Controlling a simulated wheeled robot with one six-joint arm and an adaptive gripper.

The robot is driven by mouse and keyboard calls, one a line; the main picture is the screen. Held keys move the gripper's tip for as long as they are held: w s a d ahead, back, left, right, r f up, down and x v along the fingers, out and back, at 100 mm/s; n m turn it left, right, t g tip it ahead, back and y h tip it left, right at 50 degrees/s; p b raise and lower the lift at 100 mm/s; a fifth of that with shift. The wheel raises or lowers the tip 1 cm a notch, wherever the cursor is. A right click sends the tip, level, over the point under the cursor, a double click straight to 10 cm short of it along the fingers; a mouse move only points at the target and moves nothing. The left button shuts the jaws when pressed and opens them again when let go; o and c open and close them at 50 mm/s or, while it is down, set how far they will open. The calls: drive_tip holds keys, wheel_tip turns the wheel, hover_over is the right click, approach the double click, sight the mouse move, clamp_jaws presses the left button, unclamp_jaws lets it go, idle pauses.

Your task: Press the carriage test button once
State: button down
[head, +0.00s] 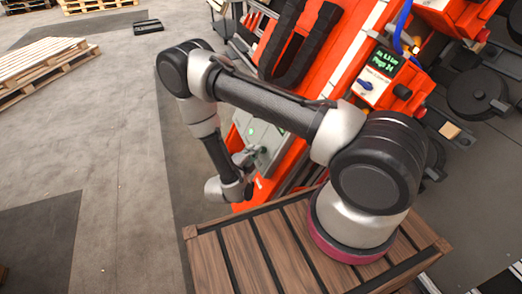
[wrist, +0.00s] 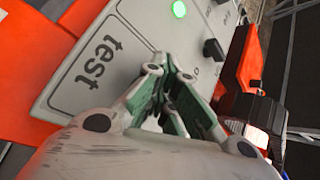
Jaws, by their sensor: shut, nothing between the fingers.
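A light grey control panel (wrist: 62,98) on the orange machine fills much of the wrist view. It bears a framed label "test" (wrist: 98,62), a lit green round lamp or button (wrist: 179,9) and a black knob (wrist: 213,48). No button shows clearly beside the label; my fingers cover part of the panel there. My gripper (wrist: 172,72) is shut and empty, its fingers pointing at the panel just right of the label. I cannot tell whether the tips touch it. In the head view the panel (head: 271,133) is small, with my gripper close in front.
A second panel with a display (head: 384,62) and a blue knob (head: 365,85) sits higher on the orange machine (head: 335,65). Black hoses or cable chains (head: 300,45) run along it. Wooden pallets (head: 38,65) lie at left. The grey floor (head: 115,140) between is clear.

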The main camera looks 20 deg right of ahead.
drive_tip(key=shift+a+r, duration=0.4)
drive_tip(key=shift+a, duration=0.35)
drive_tip(key=a, duration=0.1)
drive_tip(key=a+r, duration=0.1)
drive_tip(key=a, duration=0.1)
drive_tip(key=a+r, duration=0.1)
drive_tip(key=shift+a+r, duration=0.15)
drive_tip(key=shift+a, duration=0.05)
idle(0.7)
